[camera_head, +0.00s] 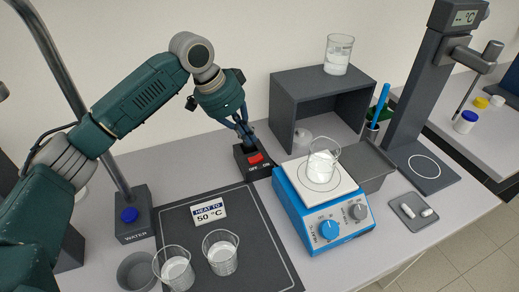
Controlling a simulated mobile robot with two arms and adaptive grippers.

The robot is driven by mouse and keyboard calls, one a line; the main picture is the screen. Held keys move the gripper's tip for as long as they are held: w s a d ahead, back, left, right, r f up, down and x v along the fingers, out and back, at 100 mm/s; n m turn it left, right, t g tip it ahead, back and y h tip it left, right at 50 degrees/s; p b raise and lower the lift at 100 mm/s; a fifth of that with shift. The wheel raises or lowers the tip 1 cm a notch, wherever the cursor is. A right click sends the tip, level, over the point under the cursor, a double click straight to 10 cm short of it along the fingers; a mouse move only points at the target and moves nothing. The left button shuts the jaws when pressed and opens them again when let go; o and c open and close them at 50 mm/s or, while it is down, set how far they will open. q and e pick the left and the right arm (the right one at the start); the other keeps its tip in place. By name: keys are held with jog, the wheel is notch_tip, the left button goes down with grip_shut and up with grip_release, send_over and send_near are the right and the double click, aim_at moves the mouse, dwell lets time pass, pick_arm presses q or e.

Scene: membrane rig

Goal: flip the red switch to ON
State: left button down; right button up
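The red switch (254,158) sits on a small black box (258,173) labelled OFF on the left and ON on the right. Which way the rocker is tipped is too small to tell. My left gripper (246,138) comes down from above with its dark fingers just behind and over the switch. The fingertips are close to the box and partly hide its back; whether they touch the switch I cannot tell. The fingers look close together, but whether they are fully shut is unclear. My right gripper is out of view.
Right of the box stands a blue hotplate (325,222) with a beaker (322,160) on top. A dark open shelf (285,105) is behind. A dark mat (262,250) with beakers and a "HEAT TO 50 °C" sign (209,212) lies in front. A WATER tap post (134,222) stands left.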

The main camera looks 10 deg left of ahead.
aim_at(263, 158)
pick_arm(q)
jog(key=p+x, duration=0.2)
jog(key=x, duration=0.5)
jog(key=shift+w+f, duration=0.1)
jog(key=shift+f, duration=0.05)
jog(key=shift+w+d+f, duration=0.1)
jog(key=shift+d+f, duration=0.1)
jog(key=shift+f, duration=0.3)
jog(key=shift+w+d+p, duration=0.1)
jog(key=shift+d+p, duration=0.1)
jog(key=shift+p, duration=0.3)
jog(key=shift+f, duration=0.25)
